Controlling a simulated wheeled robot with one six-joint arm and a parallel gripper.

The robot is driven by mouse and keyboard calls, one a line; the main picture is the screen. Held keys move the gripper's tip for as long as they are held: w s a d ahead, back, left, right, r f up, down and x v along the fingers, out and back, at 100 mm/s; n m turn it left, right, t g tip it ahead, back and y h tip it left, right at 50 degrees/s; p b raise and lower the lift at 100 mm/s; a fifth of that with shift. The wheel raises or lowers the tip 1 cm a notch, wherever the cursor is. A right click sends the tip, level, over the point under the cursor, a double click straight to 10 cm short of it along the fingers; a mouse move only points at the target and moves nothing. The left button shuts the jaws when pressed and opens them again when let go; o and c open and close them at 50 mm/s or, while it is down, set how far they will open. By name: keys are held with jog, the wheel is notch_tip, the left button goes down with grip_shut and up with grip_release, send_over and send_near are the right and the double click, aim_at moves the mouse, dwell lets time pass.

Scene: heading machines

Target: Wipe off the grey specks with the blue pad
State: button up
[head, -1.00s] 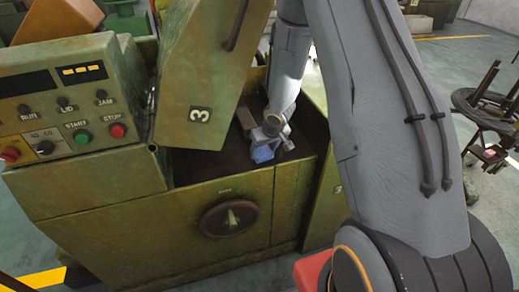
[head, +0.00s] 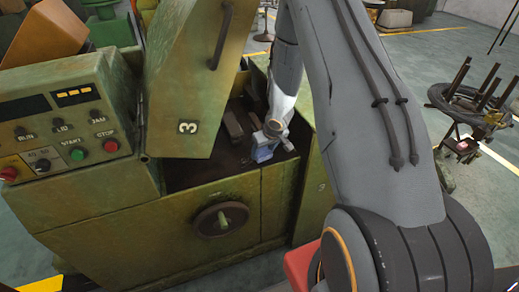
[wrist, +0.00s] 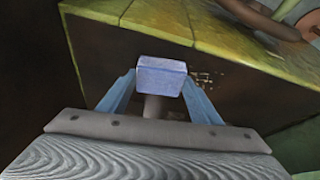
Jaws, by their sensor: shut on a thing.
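The blue pad (wrist: 161,76) is a small block on a short handle, held between the blue fingers of my gripper (wrist: 158,98). In the head view the pad (head: 264,153) is inside the open bay of the green machine (head: 150,240), near its front right. Pale specks (wrist: 206,78) show in the wrist view on a dark face, just right of the pad. Part of the patch may be hidden behind the pad and finger. I cannot tell whether the pad touches that face. The specks cannot be made out in the head view.
The raised lid marked 3 (head: 190,80) stands left of my arm. The bay's yellow-green rim (wrist: 150,20) runs above the dark face. A control panel (head: 60,120) is at left and a handwheel (head: 222,218) on the front. A dark round stand (head: 465,100) is at right.

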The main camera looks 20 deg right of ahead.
jog(key=shift+s+d+f+p, duration=0.1)
jog(key=shift+s+d+p, duration=0.05)
jog(key=shift+d+p, duration=0.4)
jog(key=shift+p, duration=0.35)
jog(key=shift+a+r+b, duration=0.2)
jog(key=shift+a+b, duration=0.9)
jog(key=shift+a, duration=0.9)
jog(key=shift+a+f+b, duration=0.15)
jog(key=shift+a+b, duration=0.9)
jog(key=shift+a, duration=0.35)
jog(key=shift+a+b, duration=1.5)
jog(key=shift+a, duration=1.1)
jog(key=shift+r, duration=0.25)
notch_tip(320, 180, up, 6)
jog(key=p, duration=0.7)
